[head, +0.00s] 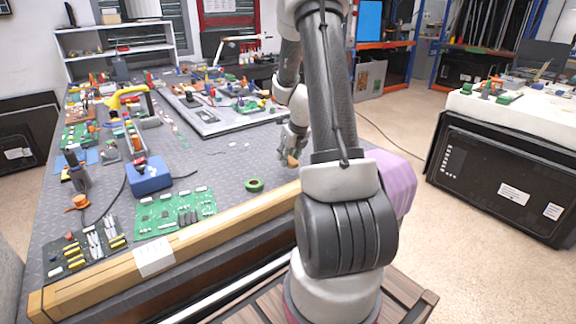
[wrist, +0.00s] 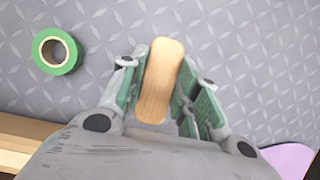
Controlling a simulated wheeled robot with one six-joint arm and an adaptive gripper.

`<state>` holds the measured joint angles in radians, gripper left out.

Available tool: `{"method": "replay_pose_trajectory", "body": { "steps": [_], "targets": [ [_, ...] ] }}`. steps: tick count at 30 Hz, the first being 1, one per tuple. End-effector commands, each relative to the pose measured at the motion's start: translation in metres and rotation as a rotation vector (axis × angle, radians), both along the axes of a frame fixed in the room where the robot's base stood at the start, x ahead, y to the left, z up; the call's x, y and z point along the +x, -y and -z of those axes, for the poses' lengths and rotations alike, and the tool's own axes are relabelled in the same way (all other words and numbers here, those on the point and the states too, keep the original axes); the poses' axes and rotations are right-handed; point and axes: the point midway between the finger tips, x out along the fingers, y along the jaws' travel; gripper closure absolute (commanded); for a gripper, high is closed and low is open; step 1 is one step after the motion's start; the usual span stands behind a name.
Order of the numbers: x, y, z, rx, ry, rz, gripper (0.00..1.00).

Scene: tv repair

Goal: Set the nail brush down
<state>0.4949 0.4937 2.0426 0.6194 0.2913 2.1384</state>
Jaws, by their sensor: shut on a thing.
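The nail brush (wrist: 160,80) shows in the wrist view as a light wooden block with rounded ends, held lengthwise between the fingers. My gripper (wrist: 160,95) is shut on it, with a green-padded finger on each side. Its bristles are not in sight. In the head view a small tan part of the nail brush (head: 292,162) shows at the tip of my gripper (head: 288,156), over the right part of the grey workbench (head: 225,150). I cannot tell whether the brush touches the bench surface.
A green tape roll (head: 255,185) lies left of my gripper; it also shows in the wrist view (wrist: 55,51). A green circuit board (head: 175,212) and a blue box (head: 149,178) lie farther left. A wooden beam (head: 230,228) runs along the near edge. The bench around the brush is clear.

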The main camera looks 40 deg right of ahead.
Motion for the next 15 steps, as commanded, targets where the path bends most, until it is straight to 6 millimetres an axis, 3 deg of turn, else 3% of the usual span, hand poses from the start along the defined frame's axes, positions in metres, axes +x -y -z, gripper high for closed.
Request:
{"method": "replay_pose_trajectory", "body": {
  "steps": [6,15],
  "targets": [
    [-0.001,0.0,0.031,0.001,-0.003,0.002,0.92],
    [0.0,0.0,0.033,0.0,-0.002,-0.001,0.92]
  ]
}}
